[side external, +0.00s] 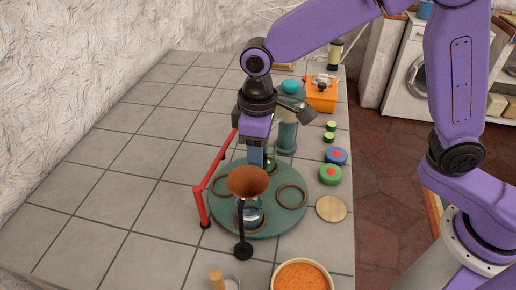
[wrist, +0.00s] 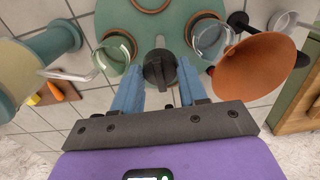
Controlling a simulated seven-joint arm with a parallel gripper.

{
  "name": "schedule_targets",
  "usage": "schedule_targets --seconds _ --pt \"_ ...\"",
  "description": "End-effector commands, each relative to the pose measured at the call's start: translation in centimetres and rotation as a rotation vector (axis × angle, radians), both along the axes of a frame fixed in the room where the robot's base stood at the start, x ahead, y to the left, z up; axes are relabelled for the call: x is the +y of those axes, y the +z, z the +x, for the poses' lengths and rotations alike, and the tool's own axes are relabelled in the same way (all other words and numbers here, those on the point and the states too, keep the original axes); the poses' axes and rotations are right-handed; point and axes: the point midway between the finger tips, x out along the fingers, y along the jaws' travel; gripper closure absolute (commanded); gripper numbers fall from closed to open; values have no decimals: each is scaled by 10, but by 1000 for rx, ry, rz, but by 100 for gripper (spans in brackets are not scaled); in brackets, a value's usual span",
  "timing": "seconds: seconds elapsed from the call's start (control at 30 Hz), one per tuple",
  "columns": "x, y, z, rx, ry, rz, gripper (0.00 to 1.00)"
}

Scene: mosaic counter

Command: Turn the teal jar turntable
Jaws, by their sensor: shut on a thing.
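The round teal turntable (side external: 270,226) lies on the tiled counter; part of it shows at the top of the wrist view (wrist: 178,14). It carries brown rings (side external: 291,196) and glass jars; one jar (side external: 250,217) stands at its near side and another (wrist: 114,52) shows at left in the wrist view. My gripper (side external: 256,165) points down over the turntable. In the wrist view its blue fingers (wrist: 162,92) stand on either side of a dark knob (wrist: 158,68) at the turntable's middle, shut on it. The knob is hidden in the side view.
A brown funnel (side external: 248,181) on a dark stand overhangs the near jar. A red bar frame (side external: 201,205) stands close at left. The left counter is clear.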

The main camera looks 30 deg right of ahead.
Motion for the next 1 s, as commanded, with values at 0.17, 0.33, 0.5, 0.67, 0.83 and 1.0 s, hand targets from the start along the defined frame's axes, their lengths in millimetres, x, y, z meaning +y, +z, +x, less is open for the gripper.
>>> schedule_targets --seconds 0.17,0.33,0.5,0.67,0.83,1.0 --pt "0 1 0 -1 -32 1 100" --pt "0 1 0 -1 -90 1 100" --pt "0 1 0 -1 -170 1 100" --pt "0 1 0 -2 -251 1 100" --pt "0 1 0 -2 -336 3 100" --pt "0 1 1 -2 -422 3 100"
